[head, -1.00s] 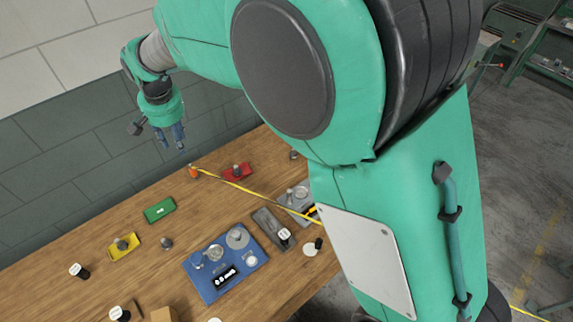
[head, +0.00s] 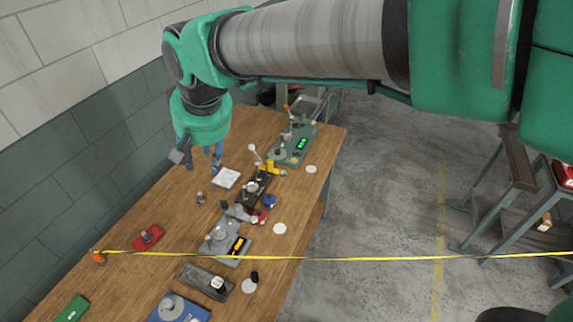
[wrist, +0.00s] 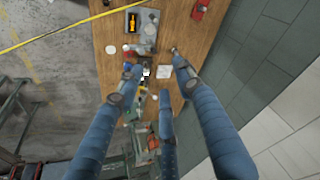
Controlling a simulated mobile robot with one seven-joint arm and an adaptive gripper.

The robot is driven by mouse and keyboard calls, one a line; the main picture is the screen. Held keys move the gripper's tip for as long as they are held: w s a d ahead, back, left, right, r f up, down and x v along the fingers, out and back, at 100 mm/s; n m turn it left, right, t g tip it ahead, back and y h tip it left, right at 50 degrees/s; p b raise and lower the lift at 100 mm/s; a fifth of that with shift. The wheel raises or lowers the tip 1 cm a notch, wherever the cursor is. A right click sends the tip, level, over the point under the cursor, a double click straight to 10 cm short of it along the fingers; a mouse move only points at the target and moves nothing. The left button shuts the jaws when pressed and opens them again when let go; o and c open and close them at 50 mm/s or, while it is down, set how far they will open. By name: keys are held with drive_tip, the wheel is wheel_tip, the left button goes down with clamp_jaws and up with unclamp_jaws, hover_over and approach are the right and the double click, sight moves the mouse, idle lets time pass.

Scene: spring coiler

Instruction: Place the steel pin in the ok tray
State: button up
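The green tray (head: 72,309) with a white mark, which looks like the ok tray, is cut off at the lower left of the head view. A small grey upright metal piece (head: 200,197) stands on the table just below my gripper in the head view; I cannot tell if it is the steel pin. It seems to show near the right fingertip in the wrist view (wrist: 174,50). My gripper (head: 204,163) hangs above the table. In the wrist view its blue fingers (wrist: 157,75) are spread apart with nothing held between them.
A red tray (head: 147,237) holds a grey piece. A yellow tape (head: 330,258) runs across from an orange post (head: 98,257). Fixtures stand along the table (head: 140,270), including a grey one (head: 225,240) and a green one (head: 293,145). A white square (head: 226,178) lies near my gripper.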

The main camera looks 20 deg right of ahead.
drive_tip(key=s+d+f+m+t+h, duration=0.1)
drive_tip(key=s+d+f, duration=0.1)
drive_tip(key=s+d, duration=1.6)
drive_tip(key=shift+s+d+f+t+h, duration=0.2)
drive_tip(key=shift+d+f+t+h, duration=0.15)
drive_tip(key=shift+d, duration=0.2)
wheel_tip(320, 180, down, 11)
drive_tip(key=b, duration=1)
drive_tip(key=shift+r+b, duration=0.15)
drive_tip(key=shift+b, duration=0.25)
